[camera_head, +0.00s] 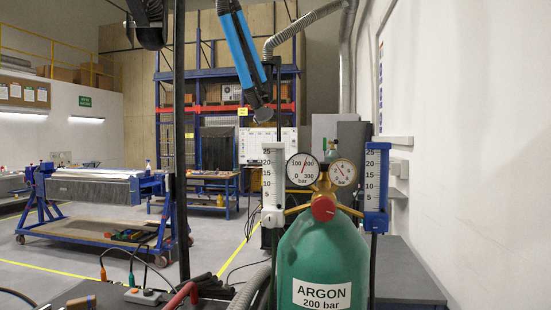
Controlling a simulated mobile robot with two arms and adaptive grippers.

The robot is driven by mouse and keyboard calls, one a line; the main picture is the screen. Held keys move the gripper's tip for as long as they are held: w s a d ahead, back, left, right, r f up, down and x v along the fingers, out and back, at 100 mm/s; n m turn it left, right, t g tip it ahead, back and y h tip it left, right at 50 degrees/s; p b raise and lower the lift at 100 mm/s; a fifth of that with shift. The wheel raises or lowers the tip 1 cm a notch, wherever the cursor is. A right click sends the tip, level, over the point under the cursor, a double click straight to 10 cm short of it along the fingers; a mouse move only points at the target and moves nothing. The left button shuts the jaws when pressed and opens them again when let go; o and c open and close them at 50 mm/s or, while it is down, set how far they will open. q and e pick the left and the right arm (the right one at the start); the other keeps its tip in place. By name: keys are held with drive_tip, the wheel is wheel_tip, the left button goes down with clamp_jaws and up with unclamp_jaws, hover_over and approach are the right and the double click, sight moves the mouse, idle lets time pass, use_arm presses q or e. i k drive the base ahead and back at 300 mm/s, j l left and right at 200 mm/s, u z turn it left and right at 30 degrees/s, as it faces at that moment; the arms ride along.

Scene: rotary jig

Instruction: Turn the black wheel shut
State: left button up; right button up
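A green cylinder (322,265) labelled ARGON 200 bar stands upright in the near right middle. A brass regulator with a red knob (323,208) sits on top of it. Above are two round dials, a left one (302,169) marked in bar and a right one (343,172). A white scale tube (273,180) stands on the left and a blue one (376,180) on the right. I cannot make out a black wheel; the only knob I clearly see on the cylinder is red. Neither gripper is in view.
A dark post (180,130) rises left of centre. A blue wheeled table (100,190) stands at left, blue shelving behind. A blue tubular arm (240,50) hangs from above. A grey bench top (408,275) lies right of the cylinder, beside a white wall (470,150).

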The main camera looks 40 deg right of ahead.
sight(325, 166)
drive_tip(key=i+j+z, duration=0.15)
drive_tip(key=j+z, duration=0.2)
drive_tip(key=i+j+z, duration=0.1)
drive_tip(key=j+z, duration=0.6)
drive_tip(key=z, duration=2.05)
drive_tip(key=i, duration=0.05)
